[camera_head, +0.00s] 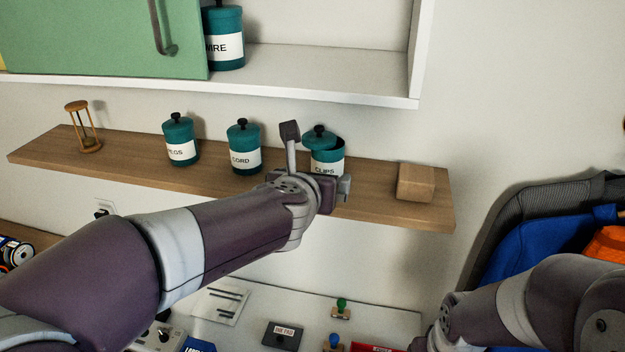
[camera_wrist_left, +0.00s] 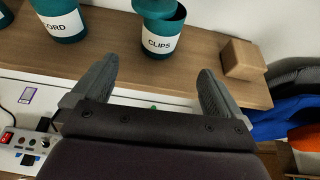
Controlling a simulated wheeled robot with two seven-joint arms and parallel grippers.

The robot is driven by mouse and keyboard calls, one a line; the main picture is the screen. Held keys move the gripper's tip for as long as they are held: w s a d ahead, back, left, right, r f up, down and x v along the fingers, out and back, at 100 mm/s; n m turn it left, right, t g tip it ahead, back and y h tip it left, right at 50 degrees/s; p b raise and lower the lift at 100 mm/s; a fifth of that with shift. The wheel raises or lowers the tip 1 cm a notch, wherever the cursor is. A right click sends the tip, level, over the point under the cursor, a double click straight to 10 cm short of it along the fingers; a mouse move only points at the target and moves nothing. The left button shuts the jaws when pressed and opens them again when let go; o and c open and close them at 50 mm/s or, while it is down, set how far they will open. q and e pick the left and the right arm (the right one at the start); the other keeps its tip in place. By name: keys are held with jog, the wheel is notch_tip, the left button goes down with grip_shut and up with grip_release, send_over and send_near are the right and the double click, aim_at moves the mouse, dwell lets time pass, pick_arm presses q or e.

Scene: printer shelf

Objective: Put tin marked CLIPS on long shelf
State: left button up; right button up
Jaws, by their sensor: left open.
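The teal tin marked CLIPS (camera_head: 326,166) stands upright on the long wooden shelf (camera_head: 378,203). Its lid (camera_head: 318,141) sits askew toward the left, and a dark gap shows at the tin's right rim. My left gripper (camera_head: 317,160) is open in front of this tin and hides its lower part in the head view. In the left wrist view, the CLIPS tin (camera_wrist_left: 161,38) appears beyond and between the open fingertips (camera_wrist_left: 158,66), with nothing held.
Teal tins, one marked CORD (camera_head: 244,150) and another (camera_head: 180,142), stand left of CLIPS. An hourglass (camera_head: 83,128) is at the shelf's left, a wooden block (camera_head: 416,182) at its right. A white cabinet (camera_head: 330,85) with a green door (camera_head: 105,38) hangs above.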

pick_arm(q)
jog(key=s+a+f+m+g, duration=0.2)
jog(key=s+a+f+m, duration=0.1)
jog(key=f+m, duration=0.5)
jog(key=s+a+f+m+g, duration=0.3)
jog(key=f+m, duration=0.3)
jog(key=m, duration=0.4)
jog(key=s+a+f+m+g+y, duration=0.1)
jog(key=s+a+f+m+g, duration=0.2)
jog(key=s+a+f+m, duration=0.2)
jog(key=s+a+f+m+g+y, duration=0.1)
jog(key=s+a+f+m+g, duration=0.2)
jog(key=s+m, duration=0.6)
notch_tip(320, 180, down, 3)
jog(key=shift+s+a+r+m+g, duration=0.15)
jog(key=shift+s+a+m+g, duration=0.25)
jog(key=shift+a+m, duration=0.8)
jog(key=shift+w, duration=0.15)
